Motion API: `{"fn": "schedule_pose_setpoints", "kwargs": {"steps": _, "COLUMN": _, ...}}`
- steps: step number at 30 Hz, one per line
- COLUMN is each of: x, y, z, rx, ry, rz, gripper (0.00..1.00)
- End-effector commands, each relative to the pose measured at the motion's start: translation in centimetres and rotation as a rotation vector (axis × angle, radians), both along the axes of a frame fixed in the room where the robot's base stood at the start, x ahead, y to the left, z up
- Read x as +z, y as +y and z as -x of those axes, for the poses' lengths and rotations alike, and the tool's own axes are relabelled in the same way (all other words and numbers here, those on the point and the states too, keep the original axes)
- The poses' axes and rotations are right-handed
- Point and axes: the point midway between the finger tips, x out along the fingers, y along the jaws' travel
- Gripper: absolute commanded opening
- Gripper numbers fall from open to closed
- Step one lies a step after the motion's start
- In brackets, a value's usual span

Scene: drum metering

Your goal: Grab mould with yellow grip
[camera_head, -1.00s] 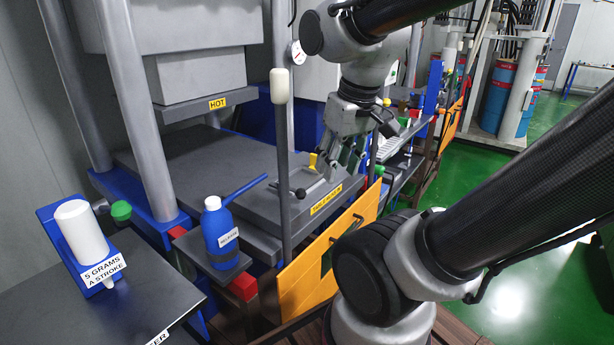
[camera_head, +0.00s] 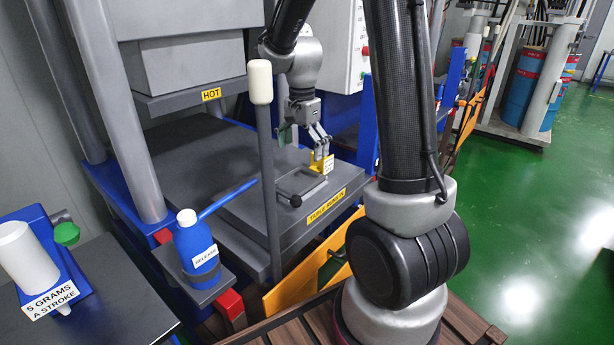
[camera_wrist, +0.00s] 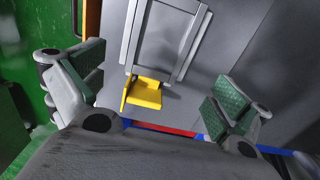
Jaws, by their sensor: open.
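The mould (camera_head: 300,184) is a flat grey piece lying on the dark press table, near its front right edge. Its yellow grip (camera_head: 322,164) stands up at its right end and carries a small white label. My gripper (camera_head: 303,136) is just above and behind the yellow grip in the head view. In the wrist view, my gripper (camera_wrist: 155,90) is open, with green-padded fingers wide apart. The yellow grip (camera_wrist: 147,93) lies between them in that picture, apart from both pads, with the mould's grey frame (camera_wrist: 131,40) beyond it.
The press head marked HOT (camera_head: 211,95) hangs over the table's rear. A grey post with a white knob (camera_head: 261,83) stands before the table. A blue RELEASE bottle (camera_head: 196,248) and a dosing dispenser (camera_head: 30,262) are at left. Green floor (camera_head: 530,230) is free at right.

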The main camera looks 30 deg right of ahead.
Motion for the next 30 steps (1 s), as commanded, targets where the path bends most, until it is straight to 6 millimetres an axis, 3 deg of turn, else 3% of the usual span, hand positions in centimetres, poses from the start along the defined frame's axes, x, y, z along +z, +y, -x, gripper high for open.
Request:
{"fn": "schedule_pose_setpoints", "kwargs": {"steps": 16, "x": -7.1, "y": -0.2, "z": 0.4, "rx": -0.019, "ry": 0.004, "rz": 0.000, "gripper": 1.00}}
{"fn": "schedule_pose_setpoints", "kwargs": {"steps": 25, "x": -7.7, "y": -0.2, "z": 0.4, "rx": -0.018, "ry": 0.000, "rz": 0.001, "gripper": 1.00}}
{"fn": "schedule_pose_setpoints", "kwargs": {"steps": 30, "x": -7.7, "y": -0.2, "z": 0.4, "rx": -0.018, "ry": 0.001, "rz": 0.000, "gripper": 0.71}}
